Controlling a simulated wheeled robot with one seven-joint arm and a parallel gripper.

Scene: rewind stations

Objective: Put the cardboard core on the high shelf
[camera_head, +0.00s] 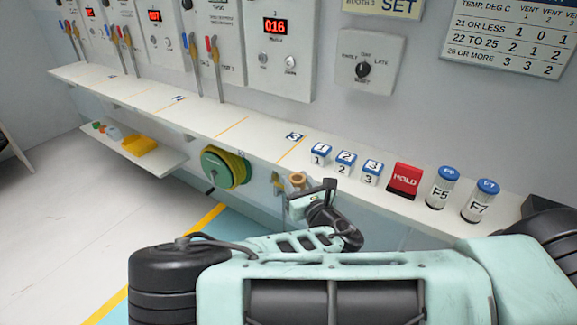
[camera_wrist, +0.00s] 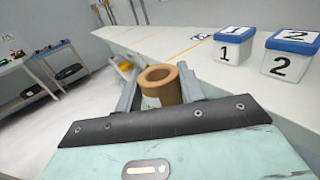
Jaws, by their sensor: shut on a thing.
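The cardboard core (camera_wrist: 161,86) is a short brown hollow tube. In the wrist view it stands roughly upright between the two fingers of my gripper (camera_wrist: 162,90), which is shut on it. In the head view the core (camera_head: 297,178) is small and partly hidden by my gripper (camera_head: 300,187), just off the front edge of the long white shelf (camera_head: 235,128). The long shelf runs along the wall under the panels. A lower white shelf (camera_head: 150,165) hangs below it at the left. I cannot tell from labels which one is called high.
Numbered white boxes with blue lids (camera_head: 345,162), a red HOLD block (camera_head: 405,180) and two blue-capped jars (camera_head: 442,187) stand on the long shelf's right part. A green reel with yellow hose (camera_head: 226,167) hangs below its edge. The shelf left of the boxes is mostly clear.

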